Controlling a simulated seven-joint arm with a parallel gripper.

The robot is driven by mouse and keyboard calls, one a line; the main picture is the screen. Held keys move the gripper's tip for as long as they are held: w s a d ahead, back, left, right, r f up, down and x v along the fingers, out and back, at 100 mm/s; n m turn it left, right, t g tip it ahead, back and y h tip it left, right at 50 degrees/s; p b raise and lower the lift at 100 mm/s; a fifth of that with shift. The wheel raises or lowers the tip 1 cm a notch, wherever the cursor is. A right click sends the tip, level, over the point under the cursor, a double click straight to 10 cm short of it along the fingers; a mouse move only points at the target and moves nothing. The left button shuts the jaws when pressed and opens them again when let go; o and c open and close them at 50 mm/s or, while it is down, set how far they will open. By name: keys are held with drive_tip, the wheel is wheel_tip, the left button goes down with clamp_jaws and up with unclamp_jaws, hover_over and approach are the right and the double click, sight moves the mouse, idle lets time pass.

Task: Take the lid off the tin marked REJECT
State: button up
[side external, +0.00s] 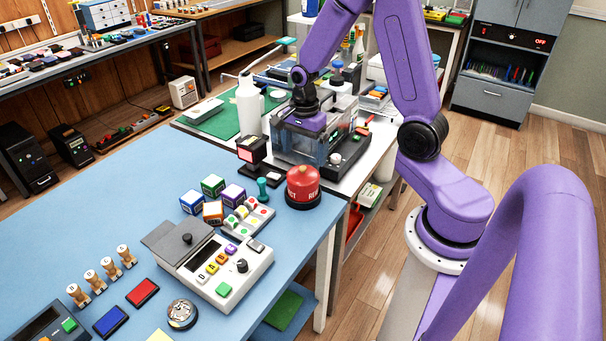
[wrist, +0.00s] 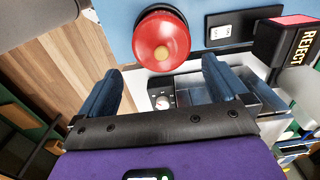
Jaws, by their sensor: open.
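A round red tin (side external: 303,184) with pale lettering, only partly legible, stands on a dark base near the right edge of the blue table in the side view. Its red lid, with a small knob on top, is on. In the wrist view the red lid (wrist: 162,40) shows from above, with a yellowish knob at its centre. My gripper (wrist: 161,66) is open, with its two blue fingers spread and nothing between them. The tin lies beyond the fingertips. In the side view my gripper (side external: 308,122) is behind the tin, over the clear-walled machine; its fingers are hard to make out.
A black box labelled REJECT (wrist: 297,42) stands beside the tin. A clear-walled machine (side external: 290,145) is under my gripper. Coloured cubes (side external: 212,186), a teal peg (side external: 264,188) and a grey keypad device (side external: 215,265) sit left of the tin. A white bottle (side external: 248,105) stands behind.

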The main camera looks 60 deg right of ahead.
sight(303, 167)
drive_tip(key=shift+w+a+f, duration=0.1)
drive_tip(key=shift+w+f, duration=0.05)
drive_tip(key=shift+f, duration=2.7)
drive_tip(key=c, duration=1)
